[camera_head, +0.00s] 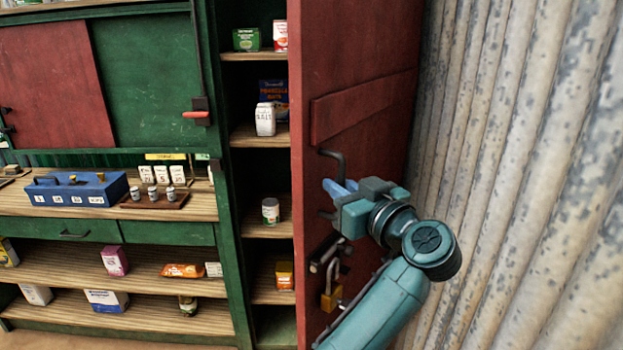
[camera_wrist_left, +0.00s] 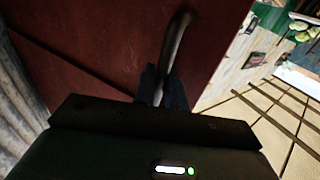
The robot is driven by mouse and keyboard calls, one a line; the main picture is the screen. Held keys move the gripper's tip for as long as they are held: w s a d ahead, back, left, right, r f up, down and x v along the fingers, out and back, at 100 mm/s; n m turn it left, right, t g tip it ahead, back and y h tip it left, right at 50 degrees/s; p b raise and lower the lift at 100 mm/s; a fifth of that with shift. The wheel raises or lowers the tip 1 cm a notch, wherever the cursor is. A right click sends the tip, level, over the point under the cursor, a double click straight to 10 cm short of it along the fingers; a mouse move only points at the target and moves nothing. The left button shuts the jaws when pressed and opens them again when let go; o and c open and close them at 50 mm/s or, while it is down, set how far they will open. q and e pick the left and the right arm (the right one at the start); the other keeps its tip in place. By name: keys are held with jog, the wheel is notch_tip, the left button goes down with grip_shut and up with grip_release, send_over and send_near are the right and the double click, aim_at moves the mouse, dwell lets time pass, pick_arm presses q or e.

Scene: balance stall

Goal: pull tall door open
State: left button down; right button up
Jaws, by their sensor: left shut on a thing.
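The tall red door (camera_head: 350,60) stands swung open, with the narrow shelves behind it exposed. Its dark bar handle (camera_head: 335,158) is on the door's face near the free edge. My left gripper (camera_head: 338,190) is shut on the handle, with its blue fingers around the lower part of the bar. In the left wrist view the handle (camera_wrist_left: 176,45) runs down between the dark fingers (camera_wrist_left: 161,88), in front of the red door (camera_wrist_left: 90,40). My right gripper is in neither view.
A brass padlock (camera_head: 331,295) hangs from the door below my gripper. A corrugated metal wall (camera_head: 520,170) stands close on the right. Narrow shelves with a white carton (camera_head: 265,119) and cans are left of the door. A counter (camera_head: 200,207) holds a blue box (camera_head: 75,190).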

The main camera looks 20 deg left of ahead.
pick_arm(q)
jog(key=shift+d, duration=0.25)
jog(key=c, duration=1.5)
grip_release()
jog(key=shift+a, duration=0.1)
jog(key=shift+c, duration=0.2)
